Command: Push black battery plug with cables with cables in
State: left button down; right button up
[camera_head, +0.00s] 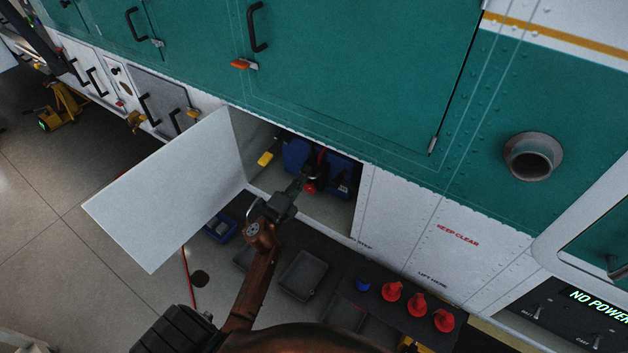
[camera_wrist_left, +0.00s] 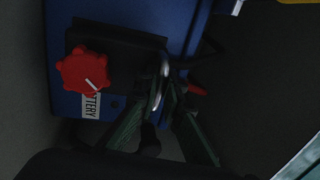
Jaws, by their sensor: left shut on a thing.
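A curved metal handle (camera_wrist_left: 163,72) is at the plug's side. My left gripper (camera_head: 300,185) reaches into the compartment, its fingers (camera_wrist_left: 168,98) closed at this handle. Dimness hides the exact contact and how deep the plug sits. My right gripper is out of view.
The open white compartment door (camera_head: 170,190) stands left of my left arm. A yellow object (camera_head: 265,158) is at the compartment's left.

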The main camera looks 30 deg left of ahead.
pick_arm(q)
jog(key=c, duration=2.3)
grip_release()
jog(key=shift+w, duration=0.2)
jog(key=shift+c, duration=0.2)
jog(key=shift+s, duration=0.1)
jog(key=s+f, duration=0.2)
jog(key=s, duration=0.9)
jog(key=shift+s, duration=0.35)
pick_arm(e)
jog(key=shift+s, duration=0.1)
pick_arm(q)
jog(key=shift+f, duration=0.1)
